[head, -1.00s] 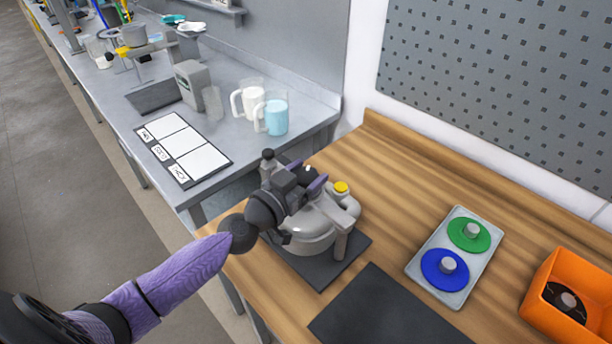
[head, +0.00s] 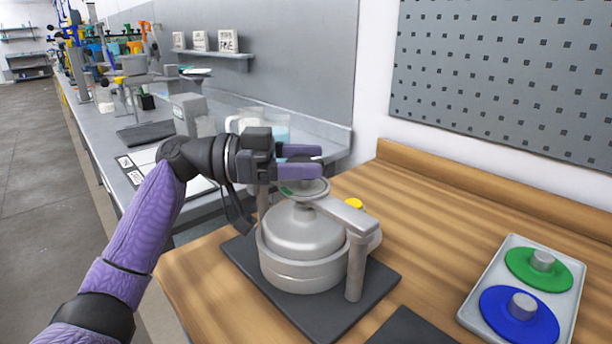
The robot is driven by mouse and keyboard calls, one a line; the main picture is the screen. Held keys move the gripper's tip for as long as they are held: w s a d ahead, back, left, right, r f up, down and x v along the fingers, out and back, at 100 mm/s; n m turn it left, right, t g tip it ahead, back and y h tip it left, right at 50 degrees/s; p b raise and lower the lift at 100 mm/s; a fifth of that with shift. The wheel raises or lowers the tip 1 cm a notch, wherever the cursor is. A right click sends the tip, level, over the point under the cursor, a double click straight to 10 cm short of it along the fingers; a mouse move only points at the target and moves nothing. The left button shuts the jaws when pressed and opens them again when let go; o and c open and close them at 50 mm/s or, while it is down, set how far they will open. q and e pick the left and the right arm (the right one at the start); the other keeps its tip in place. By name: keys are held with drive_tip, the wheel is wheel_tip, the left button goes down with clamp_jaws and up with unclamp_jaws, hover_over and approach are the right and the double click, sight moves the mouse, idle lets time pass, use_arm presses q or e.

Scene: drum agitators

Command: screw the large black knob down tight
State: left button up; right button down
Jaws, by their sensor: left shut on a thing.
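A rounded grey metal drum (head: 302,245) stands on a dark mat, with a grey bar (head: 347,215) across its top on a post at the right. A flat round grey-green disc (head: 305,189) shows above the drum's neck. My left gripper (head: 300,161) reaches in from the left, its two purple fingers level just above the disc. It is shut on the large black knob, which its fingers and wrist almost wholly hide. I cannot see how far down the knob sits. My right gripper is not in view.
A grey tray (head: 473,308) with a green disc (head: 539,268) and a blue disc (head: 519,318) lies at the right. A grey bench with jugs stands behind my arm. Bare wood (head: 450,220) lies between drum and tray.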

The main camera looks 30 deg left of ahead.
use_arm(q)
drive_tip(key=shift+m+g+h, duration=0.6)
drive_tip(key=shift+m+g, duration=0.6)
drive_tip(key=shift+g, duration=0.5)
drive_tip(key=shift+m+g, duration=0.3)
drive_tip(key=shift+g, duration=0.2)
drive_tip(key=o, duration=1.2)
drive_tip(key=a, duration=0.3)
drive_tip(key=s+a, duration=0.1)
drive_tip(key=a, duration=0.2)
drive_tip(key=s+a, duration=0.1)
drive_tip(key=a, duration=0.2)
drive_tip(key=shift+a, duration=0.4)
